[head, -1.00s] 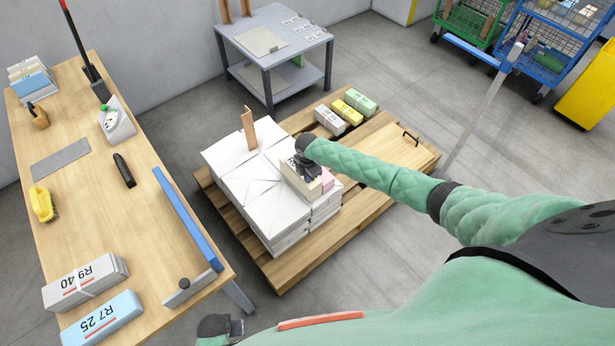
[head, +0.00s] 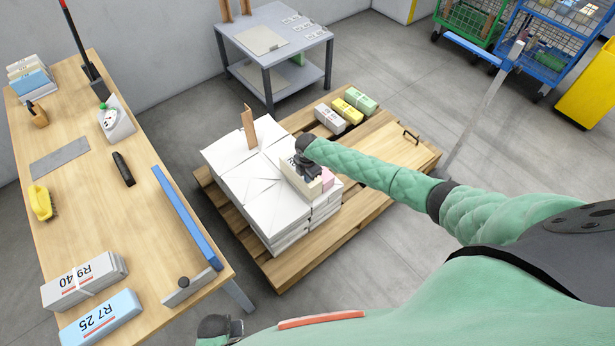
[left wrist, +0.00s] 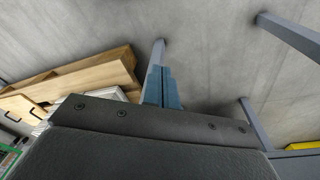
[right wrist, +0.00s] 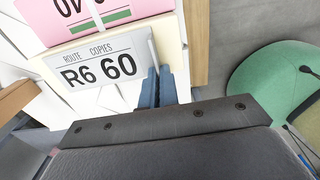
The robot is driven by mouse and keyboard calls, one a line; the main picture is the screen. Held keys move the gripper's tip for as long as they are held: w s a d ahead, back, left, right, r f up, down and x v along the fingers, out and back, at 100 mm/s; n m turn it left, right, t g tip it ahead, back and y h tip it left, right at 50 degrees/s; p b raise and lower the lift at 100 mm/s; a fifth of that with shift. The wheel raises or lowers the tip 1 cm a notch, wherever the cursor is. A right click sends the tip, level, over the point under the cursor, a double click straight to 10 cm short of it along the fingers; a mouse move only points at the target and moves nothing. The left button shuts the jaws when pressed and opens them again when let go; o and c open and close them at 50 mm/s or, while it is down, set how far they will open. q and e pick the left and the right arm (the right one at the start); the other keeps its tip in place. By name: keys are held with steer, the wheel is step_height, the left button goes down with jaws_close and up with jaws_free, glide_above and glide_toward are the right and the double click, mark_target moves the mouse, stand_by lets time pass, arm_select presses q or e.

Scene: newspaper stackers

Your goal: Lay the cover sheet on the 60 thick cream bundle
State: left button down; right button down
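The thick cream bundle (head: 297,182) sits on top of the white stacks on the pallet. In the right wrist view its cream edge (right wrist: 172,48) shows beside the cover sheet (right wrist: 105,68), a pale sheet printed "ROUTE COPIES R6 60". The sheet lies over the bundle's top and looks flat; any small gap beneath is hidden. My right gripper (right wrist: 158,85) is at the sheet's right edge, its blue fingers together with a thin pale raised edge between them. My left gripper (left wrist: 163,85) is shut and empty, away from the pallet stacks.
A pink bundle (right wrist: 95,15) adjoins the cream one. Grey, yellow (head: 347,111) and green bundles lie at the pallet's back. The wooden table (head: 120,220) at left holds the R9 40 (head: 85,281) and R7 25 (head: 101,318) bundles.

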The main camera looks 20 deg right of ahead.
arm_select(q)
steer(key=shift+f, duration=0.1)
arm_select(e)
steer(key=shift+f, duration=0.15)
steer(key=c, duration=1.6)
jaws_free()
